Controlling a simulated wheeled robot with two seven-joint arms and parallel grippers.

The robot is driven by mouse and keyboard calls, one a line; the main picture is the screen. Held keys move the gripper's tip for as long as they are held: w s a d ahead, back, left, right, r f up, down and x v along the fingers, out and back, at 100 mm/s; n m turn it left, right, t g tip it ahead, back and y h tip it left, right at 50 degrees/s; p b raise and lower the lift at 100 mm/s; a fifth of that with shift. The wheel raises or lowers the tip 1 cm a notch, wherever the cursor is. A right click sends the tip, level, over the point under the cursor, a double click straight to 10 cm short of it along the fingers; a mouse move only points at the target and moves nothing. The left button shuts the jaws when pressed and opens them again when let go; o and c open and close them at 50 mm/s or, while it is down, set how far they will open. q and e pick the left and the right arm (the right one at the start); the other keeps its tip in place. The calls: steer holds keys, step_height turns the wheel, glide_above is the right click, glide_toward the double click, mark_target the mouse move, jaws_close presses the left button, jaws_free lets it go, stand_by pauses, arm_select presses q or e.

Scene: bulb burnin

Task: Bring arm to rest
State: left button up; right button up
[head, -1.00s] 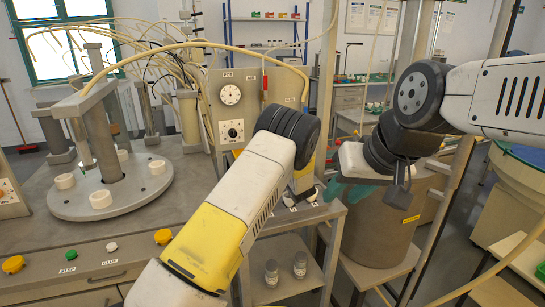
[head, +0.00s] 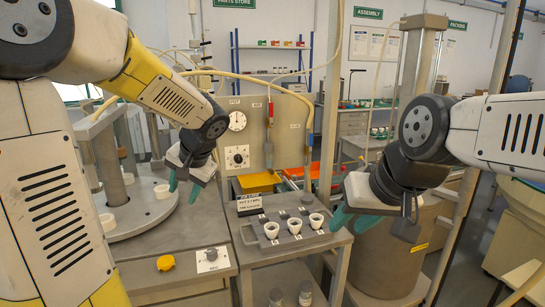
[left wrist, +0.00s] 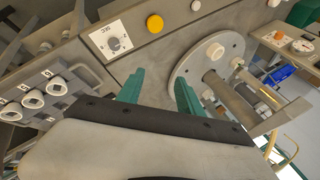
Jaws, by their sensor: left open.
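My left gripper (head: 184,187) hangs from the raised left arm, between the turntable and the grey tray. Its teal fingers point down, are apart and hold nothing; they also show spread in the left wrist view (left wrist: 158,90). My right gripper (head: 346,203) is at the right of the tray, with teal fingers partly hidden behind its wrist. Whether its fingers are apart is unclear.
A grey tray (head: 273,243) with white cups stands on a small side table. The round turntable (head: 130,222) with white rings is at the left. A gauge panel (head: 285,110) stands behind, with yellow and red bins (head: 258,182) below. A large drum (head: 385,260) is at the right.

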arm_select(q)
steer(key=s+d+r+n+t+h, duration=0.1)
steer(key=s+d+h, duration=0.2)
steer(key=s, duration=0.6)
steer(key=s+d+r+n+t+h, duration=0.1)
steer(key=s+d+h, duration=0.3)
steer(key=s, duration=0.5)
steer(key=shift+s+d+r, duration=0.35)
steer(key=shift+d+r, duration=0.45)
